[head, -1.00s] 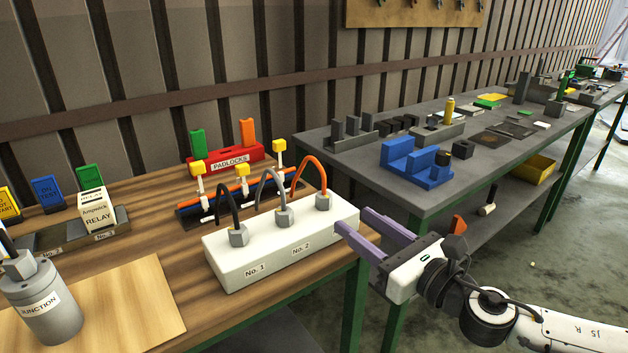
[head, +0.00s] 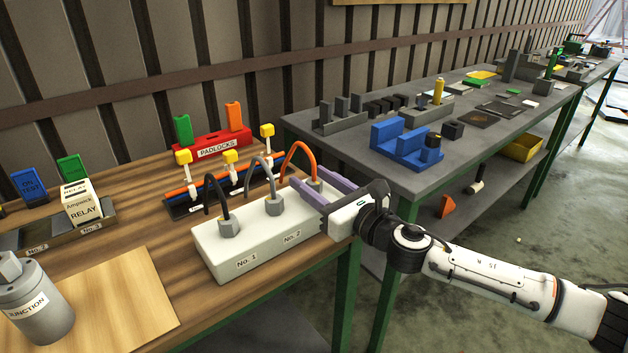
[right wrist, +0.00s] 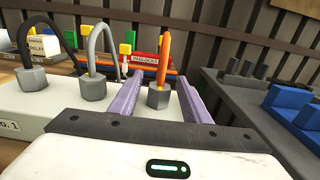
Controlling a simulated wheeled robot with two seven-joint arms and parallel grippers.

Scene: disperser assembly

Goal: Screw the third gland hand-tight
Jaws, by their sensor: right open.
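The white box (head: 240,250) stands on the wooden bench with three grey hex glands along its top. The third gland (right wrist: 158,97), at the right end, has an orange cable (head: 297,148) coming out of its top. My right gripper (head: 305,178) reaches in from the right, its two purple fingers open on either side of the third gland. In the right wrist view the gland sits between the fingers with a gap on each side. In the head view the fingers partly hide it. The first gland (head: 228,229) has a black cable, the second (head: 274,205) a grey one. My left gripper is out of view.
Behind the box are the cable rack with yellow-topped posts (head: 230,157) and the red padlock stand (head: 215,143). A grey junction canister (head: 35,305) and relay block (head: 82,205) stand left. A grey table with a blue fixture (head: 405,142) is right.

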